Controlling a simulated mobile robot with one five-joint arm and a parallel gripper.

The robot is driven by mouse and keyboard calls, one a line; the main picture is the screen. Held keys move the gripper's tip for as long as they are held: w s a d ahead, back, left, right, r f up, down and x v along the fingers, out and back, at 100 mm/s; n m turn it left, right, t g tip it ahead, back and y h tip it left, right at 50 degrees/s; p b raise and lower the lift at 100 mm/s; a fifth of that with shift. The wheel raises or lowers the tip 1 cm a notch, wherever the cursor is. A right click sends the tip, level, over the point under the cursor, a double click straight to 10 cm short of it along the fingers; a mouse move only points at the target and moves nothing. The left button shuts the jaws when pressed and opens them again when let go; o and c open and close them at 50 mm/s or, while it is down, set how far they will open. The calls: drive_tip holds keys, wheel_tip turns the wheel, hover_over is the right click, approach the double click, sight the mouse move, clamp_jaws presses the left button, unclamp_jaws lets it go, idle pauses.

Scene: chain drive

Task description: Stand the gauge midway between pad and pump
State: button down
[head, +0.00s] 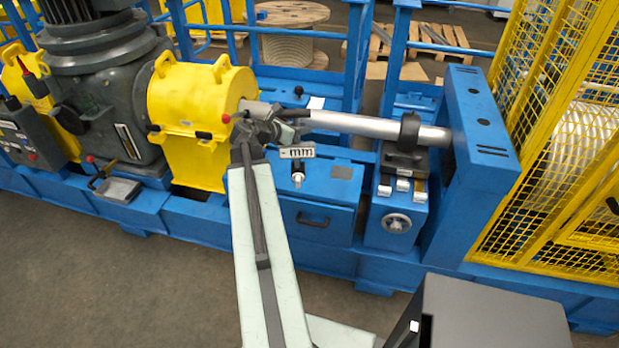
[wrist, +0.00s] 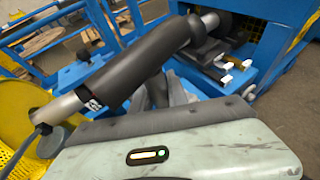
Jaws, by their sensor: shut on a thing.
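My gripper (head: 268,126) is in front of the long silver shaft, beside the yellow housing. In the wrist view my gripper (wrist: 165,92) is shut against a thick dark grey cylinder (wrist: 140,68), which hides part of the fingertips. The cylinder has a metal left end and a small white marking; a dark cable shows at lower left. I cannot tell whether it is the gauge. A small white plate marked "mm" (head: 297,152) shows above a black and white fitting (head: 298,174) on the blue cabinet. I cannot identify the pad or the pump for certain.
A silver shaft (head: 370,126) with a black ring (head: 409,132) runs to a blue upright frame (head: 480,150). A yellow housing (head: 195,100) and grey motor (head: 105,85) stand left. A yellow mesh guard (head: 560,140) is right. The blue cabinet's top (head: 330,172) has some room.

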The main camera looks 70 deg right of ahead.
sight(295, 151)
drive_tip(key=a+f+m+g+b, duration=0.1)
drive_tip(key=f, duration=0.1)
drive_tip(key=a+f+y+b, duration=0.1)
drive_tip(key=f+b, duration=0.1)
drive_tip(key=a+f+m+g+b, duration=0.1)
drive_tip(key=f+b, duration=0.1)
drive_tip(key=shift+w+a+f+m+g+y, duration=0.2)
drive_tip(key=shift+w+a+m+g+y, duration=0.05)
drive_tip(key=shift+m+g+y, duration=0.05)
drive_tip(key=shift+a+f+m+g+b, duration=0.15)
drive_tip(key=shift+a+m+g+b, duration=0.2)
drive_tip(key=shift+a+b, duration=0.2)
drive_tip(key=shift+d, duration=0.2)
drive_tip(key=w+d, duration=0.1)
drive_tip(key=d, duration=0.4)
drive_tip(key=w+d+f+b, duration=0.1)
drive_tip(key=w+d, duration=0.1)
drive_tip(key=d, duration=0.3)
drive_tip(key=w+d, duration=0.1)
drive_tip(key=d, duration=0.4)
drive_tip(key=shift+w+f, duration=0.2)
drive_tip(key=shift+w, duration=0.15)
wheel_tip(295, 151, down, 4)
drive_tip(key=b, duration=0.3)
drive_tip(key=shift+r+b, duration=0.2)
drive_tip(key=shift+b, duration=0.2)
drive_tip(key=shift+f, duration=0.1)
drive_tip(key=c, duration=1.3)
unclamp_jaws()
drive_tip(key=shift+a, duration=0.1)
